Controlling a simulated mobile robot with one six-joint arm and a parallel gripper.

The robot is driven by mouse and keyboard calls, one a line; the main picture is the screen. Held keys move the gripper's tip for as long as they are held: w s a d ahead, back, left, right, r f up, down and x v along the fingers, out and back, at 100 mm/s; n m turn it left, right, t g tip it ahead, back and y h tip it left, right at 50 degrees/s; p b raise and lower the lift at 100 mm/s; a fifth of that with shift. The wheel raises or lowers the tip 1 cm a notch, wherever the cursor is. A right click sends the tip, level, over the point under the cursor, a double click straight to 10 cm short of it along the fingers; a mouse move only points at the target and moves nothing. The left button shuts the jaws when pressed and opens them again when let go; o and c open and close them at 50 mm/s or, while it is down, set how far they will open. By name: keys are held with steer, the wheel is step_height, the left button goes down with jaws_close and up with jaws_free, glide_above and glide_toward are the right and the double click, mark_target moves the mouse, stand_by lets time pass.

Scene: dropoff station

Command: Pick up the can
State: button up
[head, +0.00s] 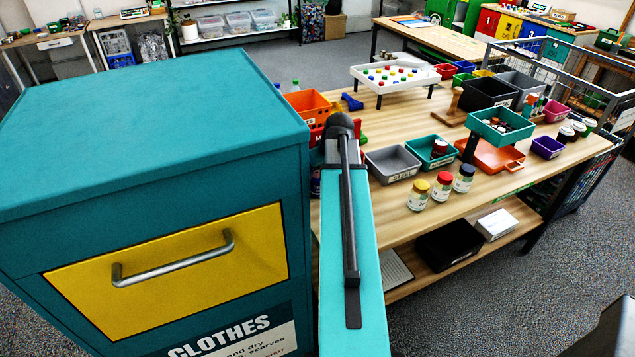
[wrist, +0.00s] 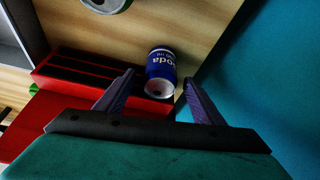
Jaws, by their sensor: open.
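In the wrist view, a blue soda can (wrist: 161,66) with white lettering shows just beyond my gripper (wrist: 159,77). Its silver end faces toward me and its printed side shows above that end. My gripper is open, with one dark finger left of the can and one right of it. The can appears in line with the gap between the fingertips, and I cannot tell whether either finger touches it. In the head view, my own arm and the clothes bin hide most of that area, and I cannot make out the can or the fingers clearly.
A red slotted box (wrist: 85,72) lies left of the can, close to it. A teal panel (wrist: 245,75) rises on the right. Another can (wrist: 107,4) shows at the top edge. The clothes bin (head: 150,130) stands beside the wooden table (head: 390,115), which holds trays and jars.

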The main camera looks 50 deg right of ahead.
steer(key=shift+x, duration=1)
steer(key=c, duration=1.1)
